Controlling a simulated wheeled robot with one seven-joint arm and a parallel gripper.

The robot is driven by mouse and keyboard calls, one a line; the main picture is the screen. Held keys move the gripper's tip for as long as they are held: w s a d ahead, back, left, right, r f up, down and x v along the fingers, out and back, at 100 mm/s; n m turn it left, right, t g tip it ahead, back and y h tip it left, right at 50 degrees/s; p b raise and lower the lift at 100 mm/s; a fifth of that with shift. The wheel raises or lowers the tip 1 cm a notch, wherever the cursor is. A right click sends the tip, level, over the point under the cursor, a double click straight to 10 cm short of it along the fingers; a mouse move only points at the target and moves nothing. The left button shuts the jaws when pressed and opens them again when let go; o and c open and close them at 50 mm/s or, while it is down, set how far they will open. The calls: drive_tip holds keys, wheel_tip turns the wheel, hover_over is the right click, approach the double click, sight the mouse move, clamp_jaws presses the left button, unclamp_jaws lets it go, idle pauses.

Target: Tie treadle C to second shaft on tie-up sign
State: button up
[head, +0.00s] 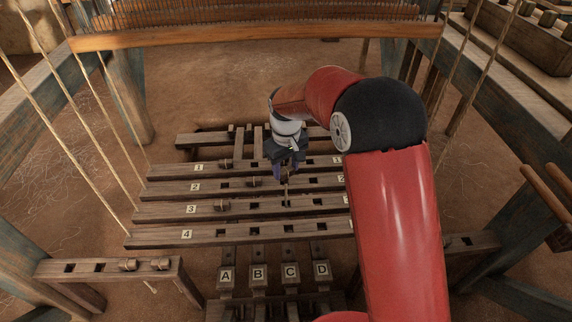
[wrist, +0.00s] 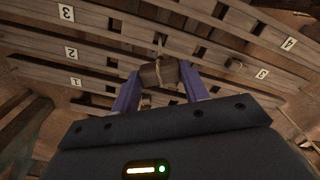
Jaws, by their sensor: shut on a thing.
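My gripper (head: 287,174) is shut on a brown wooden toggle with a cord, which shows between its purple fingers in the wrist view (wrist: 158,73). It hangs over the numbered bars, around bars 2 and 3, in line with treadle C (head: 290,273). Whether the toggle touches a bar or slot is unclear. Bar 2 (head: 180,189) and bar 3 (head: 165,211) lie crosswise with dark square slots. Bar 2 carries a toggle (head: 253,181) in line with treadle B. Bar 3 carries a toggle (head: 221,205) in line with treadle A. I cannot make out a tie-up sign.
Bar 1 (head: 175,170) carries a toggle (head: 225,163) toward the left; bar 4 (head: 160,238) shows empty slots. A side rack (head: 84,267) at left has two toggles. Slanting ropes and frame posts stand at both sides. My arm hides the bars' right ends.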

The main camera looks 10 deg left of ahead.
sight(286, 182)
wheel_tip(286, 182, down, 13)
drive_tip(key=b, duration=0.8)
idle(0.6)
idle(0.5)
drive_tip(key=o, duration=1)
drive_tip(key=shift+o, duration=0.2)
wheel_tip(286, 182, up, 8)
drive_tip(key=shift+f+p, duration=0.1)
drive_tip(key=shift+p, duration=0.45)
drive_tip(key=shift+r+p, duration=2.85)
drive_tip(key=shift+r, duration=0.75)
